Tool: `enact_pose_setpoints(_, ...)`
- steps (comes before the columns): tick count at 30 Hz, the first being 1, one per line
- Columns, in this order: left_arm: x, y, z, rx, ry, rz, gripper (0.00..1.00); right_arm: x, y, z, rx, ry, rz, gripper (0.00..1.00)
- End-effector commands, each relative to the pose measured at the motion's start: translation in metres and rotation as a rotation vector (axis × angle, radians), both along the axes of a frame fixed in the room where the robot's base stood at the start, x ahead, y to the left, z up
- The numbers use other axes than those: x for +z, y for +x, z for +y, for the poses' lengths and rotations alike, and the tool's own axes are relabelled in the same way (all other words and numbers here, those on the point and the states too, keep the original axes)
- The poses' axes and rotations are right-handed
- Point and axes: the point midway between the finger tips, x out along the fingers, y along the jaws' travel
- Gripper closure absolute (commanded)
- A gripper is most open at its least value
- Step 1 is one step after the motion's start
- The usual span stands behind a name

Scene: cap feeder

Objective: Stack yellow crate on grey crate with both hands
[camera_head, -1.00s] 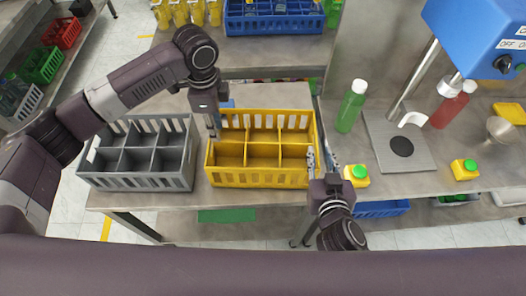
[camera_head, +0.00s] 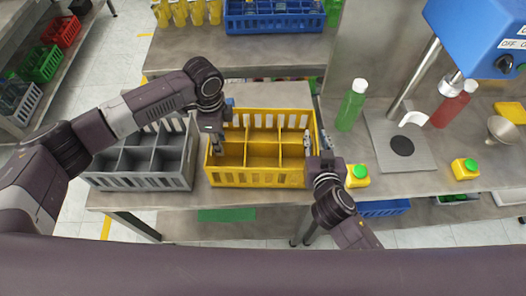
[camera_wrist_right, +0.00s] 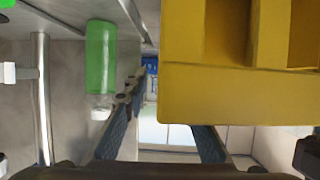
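The yellow crate (camera_head: 258,178) sits upright on the table, divided into empty compartments. The grey crate (camera_head: 138,182) stands on its left, also with empty compartments and partly covered by my left arm. My left gripper (camera_head: 217,147) points down at the yellow crate's left wall; whether its fingers are closed on the wall cannot be made out. My right gripper (camera_head: 314,142) is at the yellow crate's right wall. In the right wrist view the right gripper (camera_wrist_right: 163,130) has its fingers apart, one outside the yellow crate (camera_wrist_right: 235,95), the other fingertip hidden behind the crate.
The blue press (camera_head: 478,35), a red bottle (camera_head: 451,103) and a funnel (camera_head: 502,128) are farther right. A blue crate (camera_head: 275,18) stands at the back.

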Motion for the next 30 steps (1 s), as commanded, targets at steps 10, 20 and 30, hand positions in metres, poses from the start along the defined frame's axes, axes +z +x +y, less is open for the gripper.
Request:
enact_pose_setpoints(10, 0.0004, 0.0001, -0.0002, 0.000, 0.000, 0.000, 1.00, -0.0001, -0.0004, -0.0001, 0.000, 0.000, 0.000, 1.00)
enact_pose_setpoints(20, 0.0007, 0.0002, -0.0002, 0.000, 0.000, -0.001, 1.00, -0.0002, -0.0004, -0.0002, -0.001, 0.000, 0.001, 1.00)
enact_pose_setpoints(30, 0.0024, 0.0011, -0.0006, 0.000, -0.002, -0.003, 1.00, 0.0022, 0.0004, 0.0001, 0.000, 0.000, -0.003, 1.00)
